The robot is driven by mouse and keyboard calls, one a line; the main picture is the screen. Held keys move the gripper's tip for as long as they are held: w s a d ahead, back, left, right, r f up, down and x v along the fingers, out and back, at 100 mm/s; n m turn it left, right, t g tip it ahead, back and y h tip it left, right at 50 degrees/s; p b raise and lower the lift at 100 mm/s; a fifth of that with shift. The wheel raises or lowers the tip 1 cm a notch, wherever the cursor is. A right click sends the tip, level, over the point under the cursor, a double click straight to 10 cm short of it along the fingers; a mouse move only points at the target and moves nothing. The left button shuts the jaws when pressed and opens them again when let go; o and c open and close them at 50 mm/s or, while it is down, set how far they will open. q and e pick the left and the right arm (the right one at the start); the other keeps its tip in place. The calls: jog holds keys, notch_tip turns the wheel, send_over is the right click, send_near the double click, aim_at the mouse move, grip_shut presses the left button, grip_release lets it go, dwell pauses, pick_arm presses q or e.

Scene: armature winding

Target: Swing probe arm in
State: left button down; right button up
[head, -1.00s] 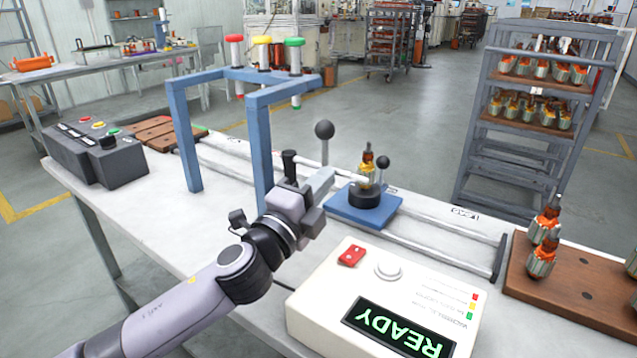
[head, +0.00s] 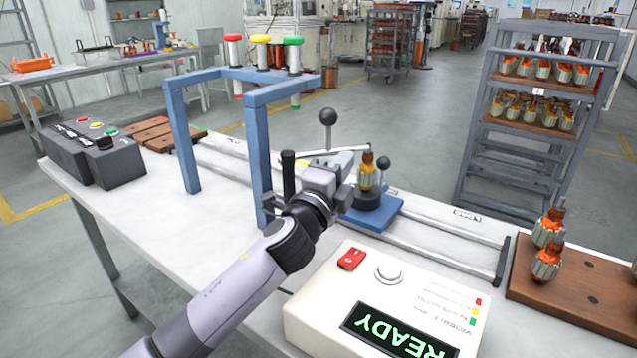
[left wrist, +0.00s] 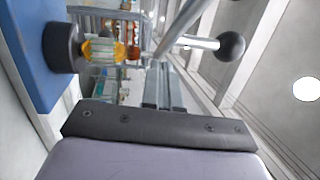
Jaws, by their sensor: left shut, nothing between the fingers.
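The probe arm (head: 322,153) is a thin grey rod reaching right from a black post (head: 288,175), with a black ball knob (head: 328,117) standing on it. Its far end shows just above and behind the armature (head: 367,172), which stands upright in a dark holder on a blue base (head: 385,213). My left gripper (head: 346,161) is shut and empty, close beside the rod and left of the armature; I cannot tell whether it touches the rod. The left wrist view shows the armature (left wrist: 104,50) and the ball knob (left wrist: 231,46). My right gripper is not in view.
A blue frame (head: 258,150) with coloured spools stands behind my left arm. A control box (head: 305,318) reading READY is in front. A wooden board (head: 570,300) with armatures is at right. A dark switch box (head: 125,165) is at left. Rails (head: 440,255) cross the table.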

pick_arm(q)
jog(key=shift+w, duration=0.8)
jog(key=shift+w+a+r, duration=0.1)
jog(key=v, duration=0.7)
jog(key=shift+p, duration=0.35)
